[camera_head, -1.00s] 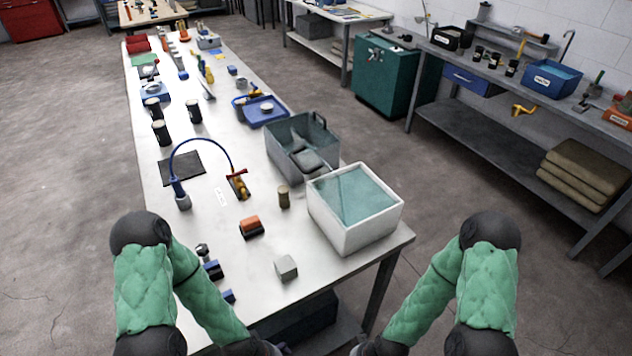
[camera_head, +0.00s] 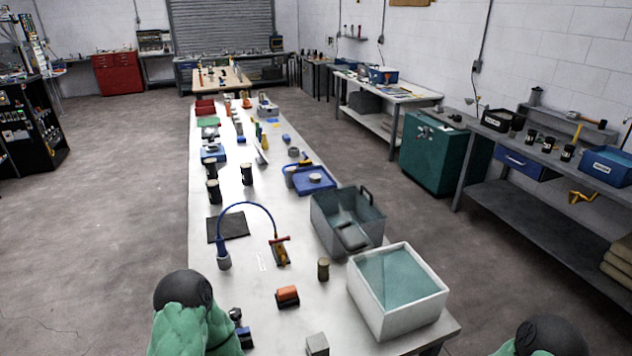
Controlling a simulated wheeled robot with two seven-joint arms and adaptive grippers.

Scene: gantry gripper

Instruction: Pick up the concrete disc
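A small round grey disc (camera_head: 315,178) lies on a blue tray (camera_head: 300,187) at the right edge of the long white table; it may be the concrete disc, but its material is too small to tell. Another small grey round piece (camera_head: 293,152) sits farther back on the table. A grey block (camera_head: 317,345) stands at the near end. Only the upper parts of my two arms show at the bottom edge. Neither of my grippers is in view, so what they hold is hidden.
On the white table (camera_head: 285,220) stand a white bin with teal contents (camera_head: 438,290), a grey bin (camera_head: 325,225), a blue hose arch (camera_head: 245,208) and several dark cylinders. A green cabinet (camera_head: 432,158) and side bench stand right. Floor left of the table is clear.

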